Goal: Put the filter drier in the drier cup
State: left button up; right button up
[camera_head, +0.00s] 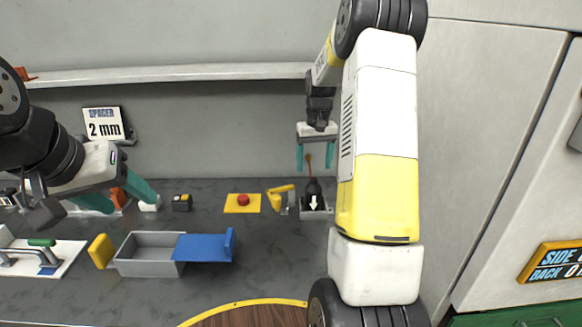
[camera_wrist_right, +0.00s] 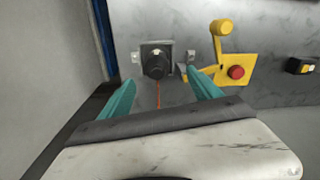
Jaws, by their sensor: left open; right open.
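The black filter drier (camera_head: 313,187), with a white arrow pointing down, stands upright in a small grey cup (camera_head: 326,213) that looks like the drier cup. A thin orange line rises from its top. In the right wrist view the drier (camera_wrist_right: 156,66) sits inside the square grey cup (camera_wrist_right: 166,45); how deep it sits I cannot tell. My right gripper (camera_head: 315,160) is open and empty above the drier. In the right wrist view its teal fingers (camera_wrist_right: 160,85) are spread on either side, apart from it. My left gripper (camera_head: 120,198) is open at the left, far from the drier.
A yellow lever clamp (camera_head: 281,191) stands just left of the cup, then a red button (camera_head: 243,200) on a yellow plate. A grey bin (camera_head: 146,267) with a blue lid (camera_head: 203,247) lies in front. A spacer sign (camera_head: 103,123) stands at the back.

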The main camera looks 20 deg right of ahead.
jog(key=s+a+r+t, duration=0.3)
jog(key=s+a+r, duration=0.5)
jog(key=s+r, duration=0.45)
jog(key=s+a+r+t+y, duration=0.1)
jog(key=s+a, duration=0.2)
jog(key=s, duration=0.5)
jog(key=s+a+r+n+t+y, duration=0.1)
jog(key=s+a, duration=0.3)
jog(key=s, duration=0.4)
jog(key=shift+r+t, duration=0.4)
jog(key=shift+r, duration=0.4)
